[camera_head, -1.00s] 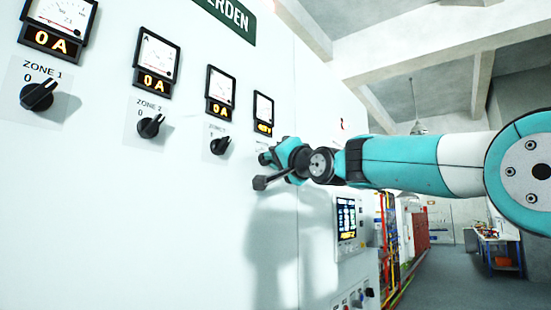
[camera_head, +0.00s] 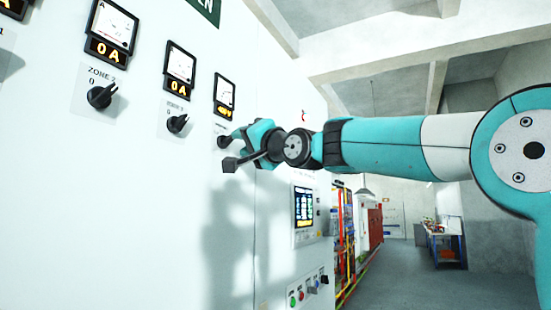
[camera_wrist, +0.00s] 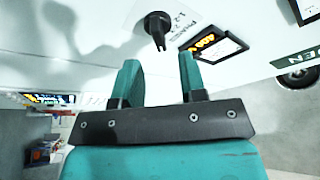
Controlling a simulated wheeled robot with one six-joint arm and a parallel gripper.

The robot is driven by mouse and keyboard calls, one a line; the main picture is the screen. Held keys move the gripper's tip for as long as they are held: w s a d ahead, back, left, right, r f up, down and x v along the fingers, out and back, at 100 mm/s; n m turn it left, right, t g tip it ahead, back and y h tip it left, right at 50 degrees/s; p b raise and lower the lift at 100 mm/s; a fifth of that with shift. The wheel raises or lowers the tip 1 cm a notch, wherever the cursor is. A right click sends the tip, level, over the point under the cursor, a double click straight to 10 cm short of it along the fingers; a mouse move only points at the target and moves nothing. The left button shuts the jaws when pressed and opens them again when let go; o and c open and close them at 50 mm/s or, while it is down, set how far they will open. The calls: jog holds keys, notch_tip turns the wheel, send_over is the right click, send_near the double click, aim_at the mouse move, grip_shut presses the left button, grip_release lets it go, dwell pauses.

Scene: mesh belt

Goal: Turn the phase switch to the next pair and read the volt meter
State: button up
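The phase switch is a black rotary knob (camera_head: 223,141) on the pale panel, just left of my gripper in the head view. In the wrist view the knob (camera_wrist: 158,27) lies ahead of the gap between my fingertips, with a partly readable phase label beside it. My gripper (camera_wrist: 157,65) is open; its two teal fingers stand apart with nothing between them. In the head view my gripper (camera_head: 240,137) is close to the knob, partly overlapping its surroundings. The volt meter (camera_head: 225,95) is above the switch, with lit orange digits that seem to read 400 V; it also shows in the wrist view (camera_wrist: 212,43).
Other meters reading 0 A and zone knobs, such as the Zone 2 knob (camera_head: 102,96) and Zone 3 knob (camera_head: 178,123), line the panel to the left. A touch screen (camera_head: 304,207) and push buttons sit lower right. Open floor (camera_head: 400,275) lies right.

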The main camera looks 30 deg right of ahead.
jog(key=b+v, duration=0.5)
jog(key=v, duration=0.7)
jog(key=shift+s+d+f, duration=0.15)
jog(key=shift+s+f, duration=0.1)
jog(key=s+a+f+n+g, duration=0.1)
jog(key=a+f+n+g, duration=0.15)
jog(key=f, duration=0.65)
jog(key=s+a+f+n+g, duration=0.1)
jog(key=a+f+g, duration=0.25)
jog(key=f, duration=0.65)
jog(key=s+a+f+n+g, duration=0.2)
jog(key=a+f+g, duration=0.15)
jog(key=f, duration=0.55)
jog(key=s+f+n+g+h, duration=0.2)
jog(key=s+f+n+g, duration=0.5)
jog(key=s+f, duration=1.2)
jog(key=g, duration=0.3)
jog(key=shift+a+f+h, duration=0.3)
jog(key=shift+f, duration=0.05)
